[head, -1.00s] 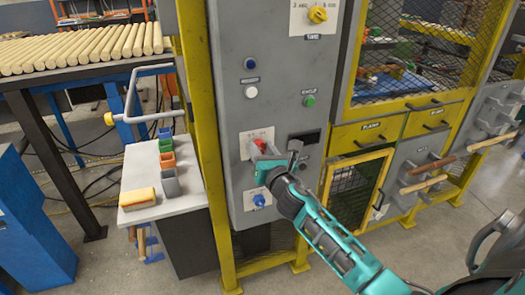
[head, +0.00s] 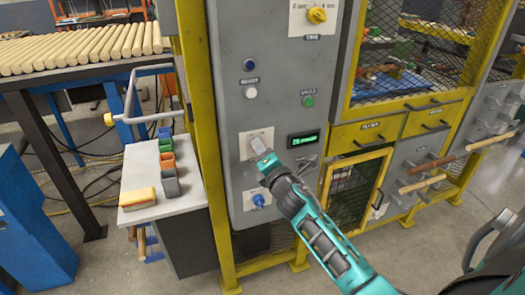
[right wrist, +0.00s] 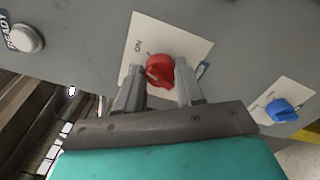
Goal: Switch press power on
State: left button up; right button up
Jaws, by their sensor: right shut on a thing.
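The red power knob (right wrist: 160,71) sits on a white plate marked ON, on the grey press panel (head: 228,100). In the right wrist view my right gripper (right wrist: 160,88) has a finger on each side of the knob and is shut on it. In the head view my right gripper (head: 262,150) covers the knob and part of its white plate (head: 250,143). A small display (head: 304,139) right of it is lit with green characters. My left gripper is not in view.
A blue knob (head: 259,200) is just below, and it also shows in the right wrist view (right wrist: 282,110). Above are a white button (head: 251,92), a green button (head: 308,101) and a yellow knob (head: 317,15). A yellow post (head: 201,110) borders the panel's left side.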

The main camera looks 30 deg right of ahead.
jog(key=shift+m, duration=0.8)
jog(key=o, duration=1)
jog(key=shift+o, duration=0.2)
jog(key=v, duration=1.3)
